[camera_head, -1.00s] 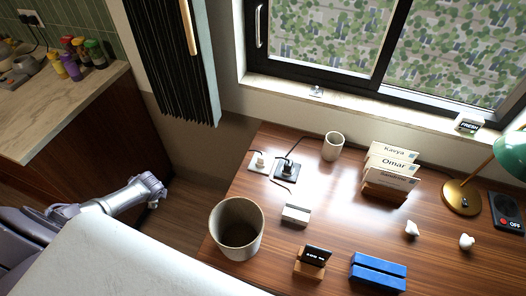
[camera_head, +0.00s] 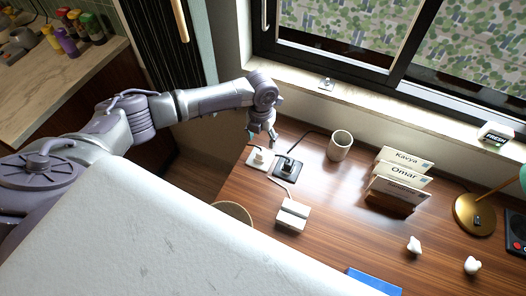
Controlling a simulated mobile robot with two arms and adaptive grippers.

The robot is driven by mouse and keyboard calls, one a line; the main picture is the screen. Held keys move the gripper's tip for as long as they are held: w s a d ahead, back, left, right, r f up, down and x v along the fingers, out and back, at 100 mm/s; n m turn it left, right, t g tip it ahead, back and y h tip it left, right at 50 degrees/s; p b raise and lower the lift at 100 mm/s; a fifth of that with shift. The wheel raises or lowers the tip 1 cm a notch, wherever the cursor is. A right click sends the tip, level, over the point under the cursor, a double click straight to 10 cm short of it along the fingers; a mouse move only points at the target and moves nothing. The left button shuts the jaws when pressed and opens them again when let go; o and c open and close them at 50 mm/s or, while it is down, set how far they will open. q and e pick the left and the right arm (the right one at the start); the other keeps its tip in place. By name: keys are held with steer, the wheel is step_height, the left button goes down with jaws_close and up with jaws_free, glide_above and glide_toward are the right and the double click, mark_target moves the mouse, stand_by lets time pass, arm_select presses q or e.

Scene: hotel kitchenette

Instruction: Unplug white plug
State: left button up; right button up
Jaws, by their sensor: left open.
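The white plug (camera_head: 262,154) sits in a white socket plate (camera_head: 251,164) on the left part of the wooden desk. A black plug (camera_head: 288,165) sits in a dark socket plate (camera_head: 295,176) right beside it, with a black cord running back. My left gripper (camera_head: 261,137) hangs fingers down just above and behind the white plug, near the desk's back left edge. It is open and empty; I cannot tell whether it touches the plug. My right gripper is not in view.
A white box (camera_head: 293,215) with a pale cord lies in front of the sockets. A cup (camera_head: 340,145) stands right of them, and a card holder (camera_head: 391,200) further right. A bin rim (camera_head: 236,208) shows at the front left. The window sill (camera_head: 375,112) runs behind.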

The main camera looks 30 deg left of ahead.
mark_target(261, 150)
arm_select(q)
steer(key=shift+s, duration=0.2)
steer(key=shift+w+f+b, duration=0.15)
steer(key=shift+f+b, duration=0.35)
steer(key=shift+f, duration=0.05)
step_height(261, 150, down, 8)
steer(key=b, duration=0.6)
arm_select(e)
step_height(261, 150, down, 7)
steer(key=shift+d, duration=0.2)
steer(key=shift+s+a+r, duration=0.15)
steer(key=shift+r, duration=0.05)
arm_select(q)
jaws_close()
stand_by(0.4)
